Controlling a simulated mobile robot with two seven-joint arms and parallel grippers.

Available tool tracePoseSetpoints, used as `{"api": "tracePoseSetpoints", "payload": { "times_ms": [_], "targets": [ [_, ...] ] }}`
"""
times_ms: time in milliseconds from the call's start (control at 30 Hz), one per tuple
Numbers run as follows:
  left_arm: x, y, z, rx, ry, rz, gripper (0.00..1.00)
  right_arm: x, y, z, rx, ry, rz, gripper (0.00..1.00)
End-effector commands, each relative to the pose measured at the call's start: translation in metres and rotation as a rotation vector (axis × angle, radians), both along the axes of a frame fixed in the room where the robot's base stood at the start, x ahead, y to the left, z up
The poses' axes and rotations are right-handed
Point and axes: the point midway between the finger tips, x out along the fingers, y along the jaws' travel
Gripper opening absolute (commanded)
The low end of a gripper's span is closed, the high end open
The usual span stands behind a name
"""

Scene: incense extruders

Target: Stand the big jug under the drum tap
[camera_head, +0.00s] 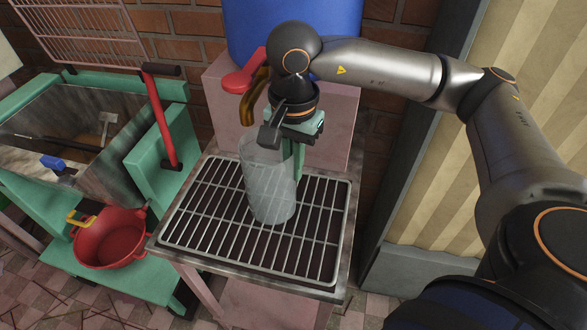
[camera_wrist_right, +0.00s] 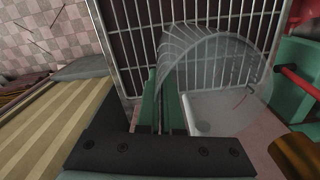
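The big jug (camera_head: 268,185) is clear and upright on or just above the metal grate (camera_head: 205,212), below the drum tap. Its base contact is hard to tell. The tap has a brass spout (camera_head: 251,104) and a red lever (camera_head: 243,79); my wrist partly hides it. My right gripper (camera_head: 298,160) points down at the jug's right side. In the right wrist view its green fingers (camera_wrist_right: 161,105) are close together at the edge of the clear jug (camera_wrist_right: 215,80), seemingly closed on it; the exact grip spot is unclear. My left gripper is not in view.
The blue drum (camera_head: 240,25) stands on a pink block (camera_head: 330,140) behind the grate. To the left are a green-framed trough (camera_head: 60,125), a red lever arm (camera_head: 160,115) and a red basin (camera_head: 110,237). A striped panel (camera_head: 470,190) is at right. The grate's front is clear.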

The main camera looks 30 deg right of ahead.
Motion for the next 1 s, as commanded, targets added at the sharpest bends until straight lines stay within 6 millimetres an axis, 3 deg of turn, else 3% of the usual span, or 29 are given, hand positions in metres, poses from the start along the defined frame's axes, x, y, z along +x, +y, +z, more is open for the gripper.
{"api": "tracePoseSetpoints", "payload": {
  "times_ms": [100,467,733,1000],
  "targets": [
    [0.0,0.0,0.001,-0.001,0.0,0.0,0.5,0.0,0.0,-0.014,0.0,0.001,-0.001,0.0],
    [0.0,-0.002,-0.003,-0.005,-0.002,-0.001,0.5,0.0,0.0,-0.02,0.0,-0.001,-0.001,0.0],
    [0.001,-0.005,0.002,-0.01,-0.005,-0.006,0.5,0.0,0.0,-0.018,0.0,0.0,-0.001,0.31],
    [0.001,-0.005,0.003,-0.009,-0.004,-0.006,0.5,0.0,0.0,-0.017,0.0,0.0,-0.001,0.33]
  ]
}}
